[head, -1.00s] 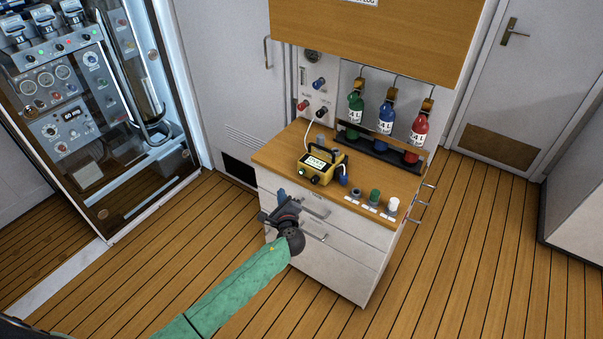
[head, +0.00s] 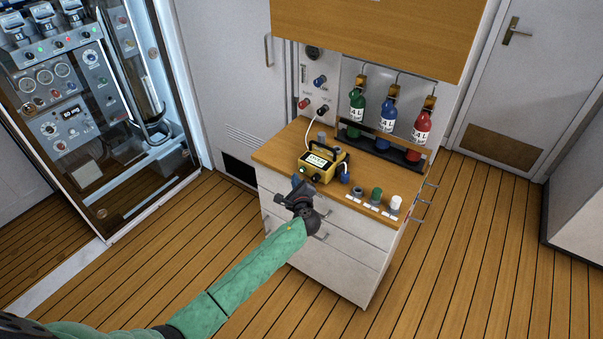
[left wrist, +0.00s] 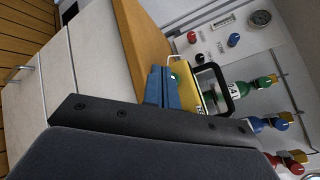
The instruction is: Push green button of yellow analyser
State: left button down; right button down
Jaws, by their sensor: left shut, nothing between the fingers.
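The yellow analyser (head: 334,165) stands on the wooden top of the cabinet, with a black handle and a light label. Its small green button (head: 304,170) shows on the near face, left of a dark knob (head: 316,178). My left gripper (head: 297,181) is shut and empty, just in front of and slightly below that face; I cannot tell whether it touches. In the left wrist view its blue fingers (left wrist: 161,87) lie together, overlapping the edge of the analyser (left wrist: 186,78) and hiding part of its face. A bit of green (left wrist: 174,77) shows beside the fingertips. My right gripper is not in view.
The wooden cabinet top (head: 277,152) has drawers with handles below it. Small jars, including a green one (head: 376,195), stand right of the analyser. A pale hose runs from the wall panel (head: 313,85) behind the analyser.

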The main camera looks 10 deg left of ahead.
pick_arm(q)
jog(key=shift+w+d, duration=0.15)
jog(key=shift+w, duration=0.3)
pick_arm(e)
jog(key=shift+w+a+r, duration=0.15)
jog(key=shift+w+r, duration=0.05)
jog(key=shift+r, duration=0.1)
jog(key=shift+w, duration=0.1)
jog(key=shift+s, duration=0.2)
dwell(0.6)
pick_arm(q)
jog(key=shift+w, duration=0.15)
dwell(0.5)
jog(key=shift+w+d, duration=0.2)
jog(key=shift+w, duration=0.05)
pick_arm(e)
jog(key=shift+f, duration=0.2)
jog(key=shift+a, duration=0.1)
